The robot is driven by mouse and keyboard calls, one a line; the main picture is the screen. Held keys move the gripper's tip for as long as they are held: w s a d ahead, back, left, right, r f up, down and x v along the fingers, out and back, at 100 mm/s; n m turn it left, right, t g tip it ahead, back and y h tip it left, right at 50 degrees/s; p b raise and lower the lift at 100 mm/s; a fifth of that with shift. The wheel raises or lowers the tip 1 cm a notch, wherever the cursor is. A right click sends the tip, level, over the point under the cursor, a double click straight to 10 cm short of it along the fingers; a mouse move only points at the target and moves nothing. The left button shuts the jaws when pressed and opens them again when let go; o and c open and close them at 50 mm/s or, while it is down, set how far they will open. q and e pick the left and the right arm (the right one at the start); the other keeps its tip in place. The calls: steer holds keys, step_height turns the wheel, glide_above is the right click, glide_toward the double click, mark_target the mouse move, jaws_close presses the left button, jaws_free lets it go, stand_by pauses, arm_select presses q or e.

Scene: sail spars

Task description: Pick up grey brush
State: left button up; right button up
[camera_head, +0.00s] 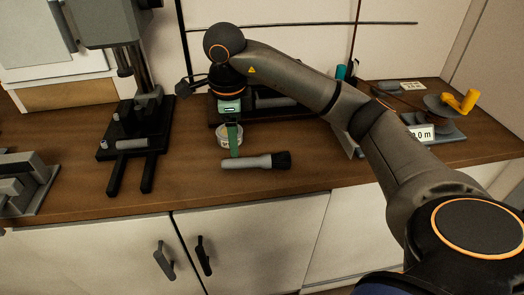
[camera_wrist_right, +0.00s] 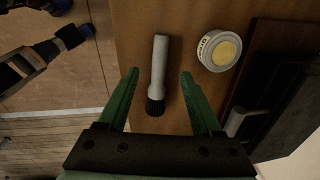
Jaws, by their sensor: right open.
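The grey brush (camera_head: 247,162) lies flat on the wooden worktop near its front edge, with a grey handle and a dark head at the right end. My right gripper (camera_head: 235,150) points down from above, its green fingers just over the handle or slightly behind it. In the right wrist view the brush (camera_wrist_right: 159,62) shows between the spread fingers of the gripper (camera_wrist_right: 160,73), with a gap on both sides. The right gripper is open and empty. How high the fingertips are above the brush I cannot tell. My left gripper is not in view.
A round white tin with a yellowish top (camera_wrist_right: 219,50) stands close behind the brush. A dark tray (camera_head: 285,117) lies behind, partly hidden by my arm. A black stand (camera_head: 133,125) is at left; a reel with a yellow handle (camera_head: 446,108) at right. Worktop around the brush's ends is clear.

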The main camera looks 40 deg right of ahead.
mark_target(236, 160)
steer(key=f, duration=0.2)
steer(key=f+p, duration=0.1)
steer(key=f, duration=0.2)
steer(key=w+f, duration=0.1)
steer(key=f, duration=0.2)
steer(key=shift+d, duration=0.3)
jaws_close()
stand_by(0.3)
